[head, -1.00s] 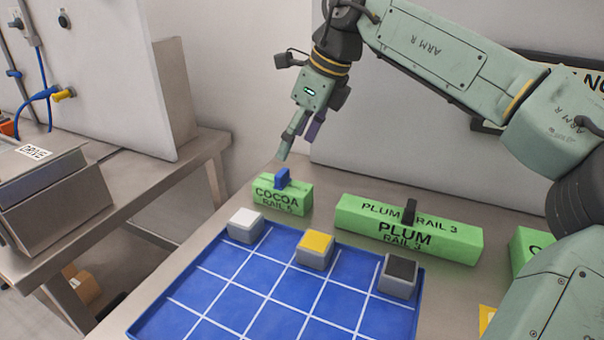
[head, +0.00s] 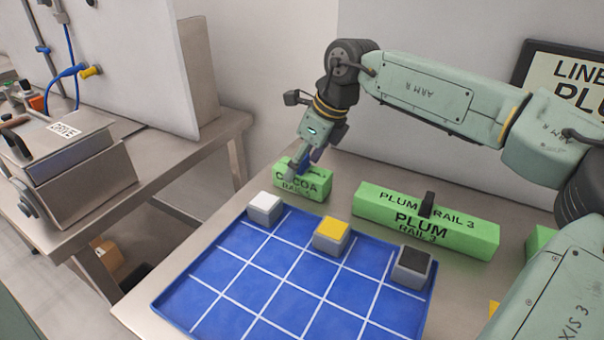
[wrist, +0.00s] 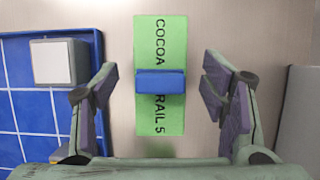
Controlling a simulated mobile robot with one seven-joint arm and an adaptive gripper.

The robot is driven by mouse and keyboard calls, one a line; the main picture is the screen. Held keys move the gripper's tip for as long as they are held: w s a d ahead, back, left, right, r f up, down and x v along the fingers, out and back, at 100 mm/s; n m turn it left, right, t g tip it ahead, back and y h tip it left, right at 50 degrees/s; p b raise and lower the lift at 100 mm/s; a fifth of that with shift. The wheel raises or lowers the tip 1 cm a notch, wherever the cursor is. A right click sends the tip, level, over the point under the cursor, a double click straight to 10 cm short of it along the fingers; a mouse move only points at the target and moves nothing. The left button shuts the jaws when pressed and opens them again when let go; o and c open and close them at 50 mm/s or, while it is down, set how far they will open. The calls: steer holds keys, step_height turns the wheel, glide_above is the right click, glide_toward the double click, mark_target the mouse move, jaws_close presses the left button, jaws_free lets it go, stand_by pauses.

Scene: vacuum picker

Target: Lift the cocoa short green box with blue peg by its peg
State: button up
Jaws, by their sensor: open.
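The short green cocoa box (head: 318,191) lies on the metal table behind the blue tray, marked COCOA RAIL 5. In the wrist view the box (wrist: 160,40) runs lengthwise up the picture, and its blue peg (wrist: 160,83) stands across its middle. My gripper (head: 298,168) is right over the box in the head view and partly hides it and the peg. In the wrist view my gripper (wrist: 157,82) is open, with one finger on each side of the box and peg, apart from both. I cannot tell the exact height of the fingertips.
A long green plum box (head: 460,238) with a black peg (head: 427,204) lies to the right. The blue tray (head: 262,290) in front holds a white-topped block (head: 264,209), a yellow-topped block (head: 331,237) and a black-topped block (head: 411,266). A wall stands behind.

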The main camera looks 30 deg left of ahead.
steer(key=shift+c, duration=0.3)
steer(key=c, duration=1.2)
